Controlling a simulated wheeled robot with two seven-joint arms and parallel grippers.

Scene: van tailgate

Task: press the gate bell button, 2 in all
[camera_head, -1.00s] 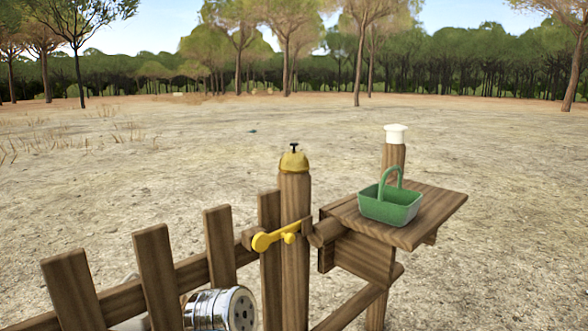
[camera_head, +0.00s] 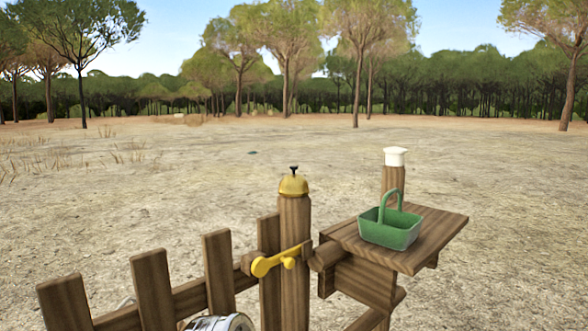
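The gate bell (camera_head: 293,186) is a yellow-gold dome on top of a wooden post (camera_head: 295,245). Its dark button (camera_head: 294,169) stands up from the top of the dome, and nothing touches it. At the bottom left edge, a silver cylindrical part (camera_head: 222,322) shows partly; it looks like part of my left arm, cut off by the frame. The fingertips of my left gripper cannot be made out. My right gripper is not in view.
A wooden picket fence (camera_head: 153,290) runs to the left of the post. A yellow latch (camera_head: 275,263) sits on the post's front. On the right, a wooden shelf (camera_head: 441,232) carries a green basket (camera_head: 389,235). A white-capped post (camera_head: 395,157) stands behind it. Open sandy ground lies beyond.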

